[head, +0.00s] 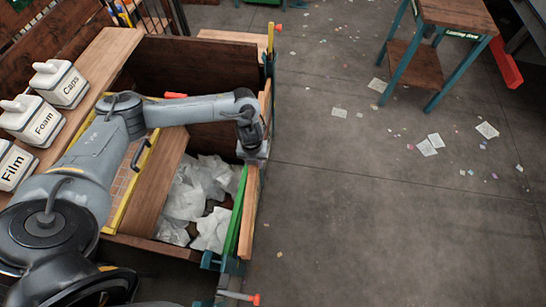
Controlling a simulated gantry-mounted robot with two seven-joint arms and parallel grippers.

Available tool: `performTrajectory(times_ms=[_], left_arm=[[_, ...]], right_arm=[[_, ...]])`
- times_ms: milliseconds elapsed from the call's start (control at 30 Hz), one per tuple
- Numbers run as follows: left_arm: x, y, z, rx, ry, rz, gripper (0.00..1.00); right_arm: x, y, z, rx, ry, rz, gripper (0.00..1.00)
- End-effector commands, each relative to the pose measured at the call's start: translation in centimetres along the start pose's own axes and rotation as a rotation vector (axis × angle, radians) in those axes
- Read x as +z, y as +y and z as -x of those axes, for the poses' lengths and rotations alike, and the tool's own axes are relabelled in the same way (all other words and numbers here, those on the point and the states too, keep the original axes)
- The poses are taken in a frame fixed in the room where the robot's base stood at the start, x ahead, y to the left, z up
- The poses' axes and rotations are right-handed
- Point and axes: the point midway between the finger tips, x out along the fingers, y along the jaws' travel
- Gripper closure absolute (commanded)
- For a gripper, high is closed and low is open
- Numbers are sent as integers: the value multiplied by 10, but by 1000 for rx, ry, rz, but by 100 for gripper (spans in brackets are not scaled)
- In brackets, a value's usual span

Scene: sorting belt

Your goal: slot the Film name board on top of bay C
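The Film name board (14,165) is a white block with a knob on top, at the left edge on a wooden ledge, partly cut off by the picture edge. My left arm reaches from the lower left across the wooden bays. Its gripper (254,158) points down at the bays' right edge, by an upright wooden board (249,212) and a green strip (235,212), far from the Film board. Its fingers are too small and hidden to tell open from shut. My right gripper is out of view. No letter marking bay C is readable.
The Foam board (42,122) and Caps board (68,84) stand behind the Film board. White crumpled bags (190,190) lie in a bay.

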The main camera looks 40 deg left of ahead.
Motion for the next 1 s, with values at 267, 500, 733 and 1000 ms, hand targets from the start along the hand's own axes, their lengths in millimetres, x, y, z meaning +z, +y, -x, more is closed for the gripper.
performTrajectory(times_ms=[267,500,733,1000], left_arm=[[2,62,-51,-1,-2,-76,100],[4,89,-68,-4,-3,-97,100],[4,98,-74,-5,-3,-104,100],[4,98,-82,-6,-4,-104,100]], right_arm=[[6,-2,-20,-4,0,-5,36],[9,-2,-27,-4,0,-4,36],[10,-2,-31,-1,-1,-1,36],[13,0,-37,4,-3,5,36]])
